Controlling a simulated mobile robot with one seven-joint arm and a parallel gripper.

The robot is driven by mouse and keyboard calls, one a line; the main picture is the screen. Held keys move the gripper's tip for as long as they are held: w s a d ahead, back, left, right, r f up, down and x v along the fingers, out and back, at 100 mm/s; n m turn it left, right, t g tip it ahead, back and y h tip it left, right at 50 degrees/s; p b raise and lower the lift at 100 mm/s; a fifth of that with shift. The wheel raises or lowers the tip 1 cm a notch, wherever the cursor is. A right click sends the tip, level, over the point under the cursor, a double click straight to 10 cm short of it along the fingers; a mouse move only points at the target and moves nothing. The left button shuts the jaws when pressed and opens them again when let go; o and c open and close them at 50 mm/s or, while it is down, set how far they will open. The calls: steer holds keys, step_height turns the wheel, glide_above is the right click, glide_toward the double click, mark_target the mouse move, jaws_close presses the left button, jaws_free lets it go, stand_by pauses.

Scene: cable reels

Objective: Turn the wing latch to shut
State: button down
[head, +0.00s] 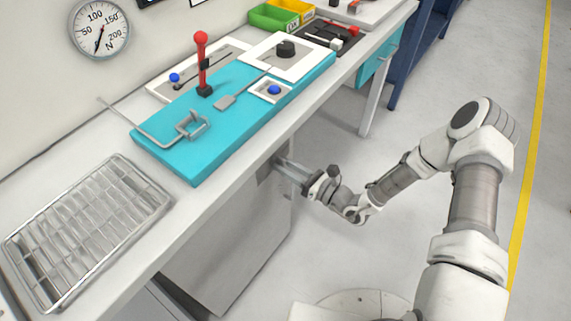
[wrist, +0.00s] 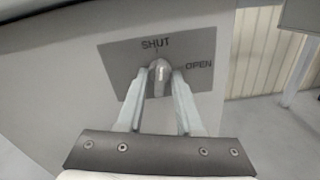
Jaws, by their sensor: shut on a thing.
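The wing latch (wrist: 159,74) is a small grey wing in the middle of a grey plate (wrist: 115,62). The plate is marked SHUT above the latch and OPEN to its right. The wing stands roughly upright, its upper end towards the SHUT mark. My gripper (wrist: 163,78) is shut on the latch, one finger on each side. In the head view my gripper (head: 280,168) reaches the cabinet front under the bench edge; the latch itself is hidden there.
The latch plate is on a grey cabinet (head: 222,262) under a white bench. On the bench are a wire rack (head: 88,228), a turquoise board (head: 195,165) with a red-knobbed lever (head: 202,62), and green and yellow bins. Open floor lies right of the cabinet.

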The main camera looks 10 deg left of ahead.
steer(key=shift+n, duration=1.5)
steer(key=c, duration=0.9)
jaws_free()
steer(key=shift+d, duration=0.15)
steer(key=p+v, duration=0.1)
steer(key=v, duration=1.6)
steer(key=shift+s+d+p, duration=0.1)
steer(key=shift+s+p, duration=0.05)
steer(key=shift+p, duration=0.25)
